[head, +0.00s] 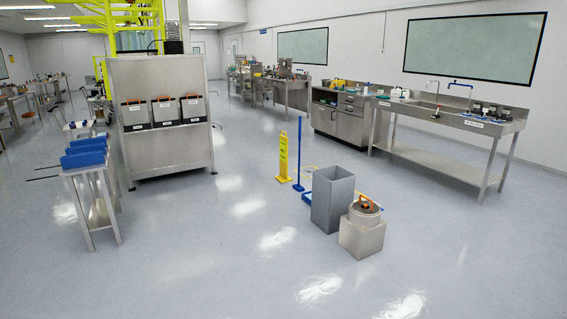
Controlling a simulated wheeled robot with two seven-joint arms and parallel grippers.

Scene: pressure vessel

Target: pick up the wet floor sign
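A tall, narrow yellow wet floor sign (283,157) stands upright on the floor near the middle of the head view. It has pale markings on its face and a yellow foot. A blue pole (299,155) on a flat blue base stands just to its right. Neither of my grippers shows in the head view, and nothing is seen touching the sign.
A grey open bin (333,199) and a pale block with a round lidded pot (364,213) stand right and nearer. A steel cabinet (160,78) and a small blue-topped table (88,170) stand left. A steel sink bench (447,122) lines the right. The front floor is clear.

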